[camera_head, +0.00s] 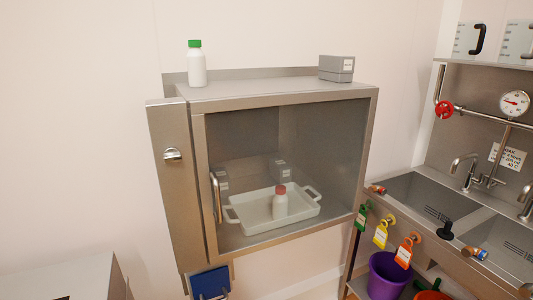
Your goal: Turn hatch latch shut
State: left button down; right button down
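The hatch (290,98) is a steel wall box with a framed, see-through front that appears closed. An upright bar handle (216,198) is at the left of its front. A small metal latch knob (172,154) sits on the steel panel (172,212) to the left of the front; its grip looks roughly level. Inside stand a white tray (256,227) with two handles, a white bottle with a red cap (280,203) in it, and grey labelled boxes (280,168) behind. Neither of my grippers is in view.
A green-capped white bottle (196,66) and a grey box (337,68) stand on the hatch top. To the right are steel sinks (425,196), hanging coloured tags (381,235) and a purple bucket (387,276). A blue item (209,283) hangs below the hatch. A steel surface (62,281) is lower left.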

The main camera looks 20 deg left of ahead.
aim_at(172, 154)
jog(key=u, duration=1.45)
jog(key=l+u, duration=0.1)
jog(key=l, duration=0.45)
jog(key=i, duration=0.05)
